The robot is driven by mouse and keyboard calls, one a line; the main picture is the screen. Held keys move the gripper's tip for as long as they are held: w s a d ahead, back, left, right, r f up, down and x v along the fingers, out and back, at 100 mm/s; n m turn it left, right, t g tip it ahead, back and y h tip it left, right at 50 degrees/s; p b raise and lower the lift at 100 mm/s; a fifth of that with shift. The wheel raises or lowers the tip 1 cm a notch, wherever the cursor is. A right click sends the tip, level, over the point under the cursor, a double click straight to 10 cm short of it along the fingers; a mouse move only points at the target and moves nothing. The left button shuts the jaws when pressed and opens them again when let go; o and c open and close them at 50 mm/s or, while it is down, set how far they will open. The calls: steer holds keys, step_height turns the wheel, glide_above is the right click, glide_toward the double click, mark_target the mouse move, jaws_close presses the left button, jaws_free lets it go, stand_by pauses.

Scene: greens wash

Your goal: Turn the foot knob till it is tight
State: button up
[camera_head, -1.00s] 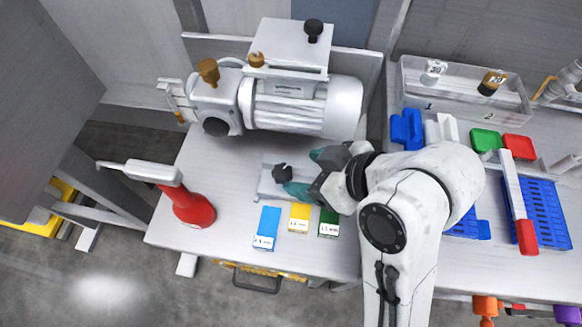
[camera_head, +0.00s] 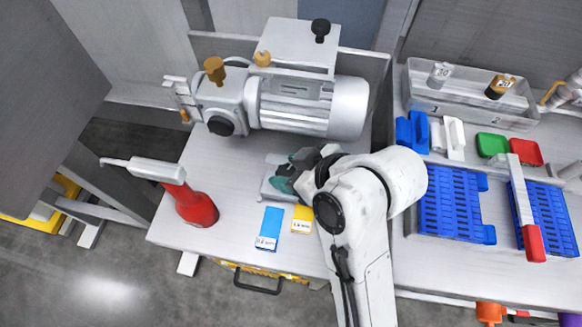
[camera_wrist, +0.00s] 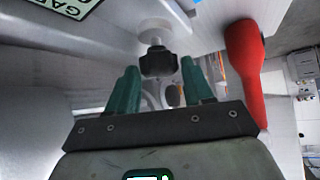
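The foot knob (camera_wrist: 158,62) is a black lobed knob on a short metal stem under a pale round disc in the wrist view. My gripper (camera_wrist: 160,80) has two green fingertips spread apart, one on each side of the knob's line. The knob shows between and just beyond the tips, and I see a gap on both sides. In the head view my gripper (camera_head: 285,177) is low over the grey foot plate (camera_head: 270,187) on the bench, in front of the pump (camera_head: 305,105). There my fingers and wrist largely hide the knob.
A red oil can (camera_head: 190,200) stands at the bench's left. Blue (camera_head: 269,225) and yellow (camera_head: 301,218) boxes lie just in front of the foot plate. Blue trays (camera_head: 450,200) and a clear bin (camera_head: 460,115) are to the right.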

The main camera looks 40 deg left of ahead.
steer(key=c, duration=0.7)
steer(key=shift+w+r+n+g+p, duration=0.1)
steer(key=shift+r+n+g+p, duration=0.15)
steer(key=shift+n+p, duration=0.2)
steer(key=shift+f+n+g, duration=0.25)
steer(key=shift+n+g, duration=0.2)
steer(key=o, duration=1.1)
steer(key=shift+c, duration=0.2)
steer(key=shift+d+r, duration=0.1)
steer(key=v, duration=1)
steer(key=shift+r+p, duration=0.3)
steer(key=shift+p, duration=0.1)
steer(key=shift+d, duration=0.15)
